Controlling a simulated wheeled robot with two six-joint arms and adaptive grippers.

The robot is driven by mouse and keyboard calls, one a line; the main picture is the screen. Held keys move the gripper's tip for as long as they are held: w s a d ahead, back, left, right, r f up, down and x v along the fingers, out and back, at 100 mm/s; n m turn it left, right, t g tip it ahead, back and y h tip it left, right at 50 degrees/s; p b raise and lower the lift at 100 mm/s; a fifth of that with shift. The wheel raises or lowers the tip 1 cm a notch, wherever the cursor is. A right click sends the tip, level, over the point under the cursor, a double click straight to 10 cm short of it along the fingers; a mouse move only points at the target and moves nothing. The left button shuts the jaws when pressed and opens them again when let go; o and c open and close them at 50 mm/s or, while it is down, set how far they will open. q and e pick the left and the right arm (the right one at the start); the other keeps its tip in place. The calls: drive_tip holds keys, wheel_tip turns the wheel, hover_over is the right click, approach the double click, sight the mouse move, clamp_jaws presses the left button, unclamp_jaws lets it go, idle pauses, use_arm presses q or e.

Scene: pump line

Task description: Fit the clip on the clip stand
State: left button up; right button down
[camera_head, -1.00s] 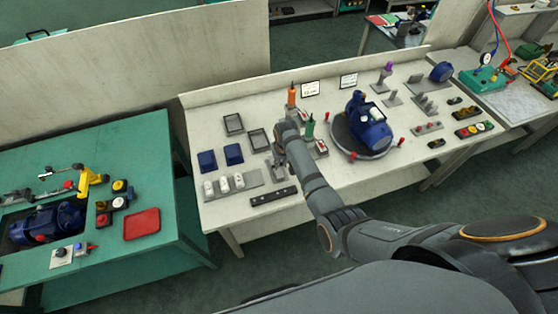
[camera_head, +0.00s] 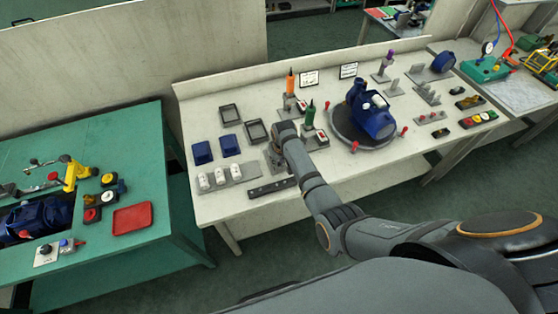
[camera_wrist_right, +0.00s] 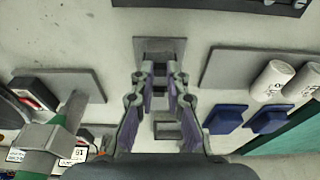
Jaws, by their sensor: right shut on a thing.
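My right gripper (camera_wrist_right: 160,78) is shut on a small grey piece (camera_wrist_right: 160,83), which looks like the clip; it is mostly hidden between the fingers. In the right wrist view, the fingertips are over a grey square plate (camera_wrist_right: 145,44), which looks like the clip stand's base. I cannot tell whether the held piece touches it. In the head view, my right gripper (camera_head: 277,160) is low over the table behind the black rail, partly hidden by its own wrist. My left gripper is not in view.
A plate with white cylinders (camera_wrist_right: 273,80) and blue bins (camera_wrist_right: 225,118) are close on the right in the wrist view. A green-handled tool (camera_wrist_right: 40,140) stands on the left. The black rail (camera_head: 271,187) lies near the front edge. The blue pump (camera_head: 375,118) stands further right.

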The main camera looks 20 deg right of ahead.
idle(0.5)
drive_tip(key=shift+p, duration=0.3)
drive_tip(key=shift+f, duration=0.1)
idle(0.5)
drive_tip(key=c, duration=1.3)
unclamp_jaws()
drive_tip(key=r+p, duration=0.3)
drive_tip(key=s+r+p, duration=0.1)
drive_tip(key=r+p, duration=0.2)
drive_tip(key=p, duration=0.1)
drive_tip(key=shift+s, duration=0.1)
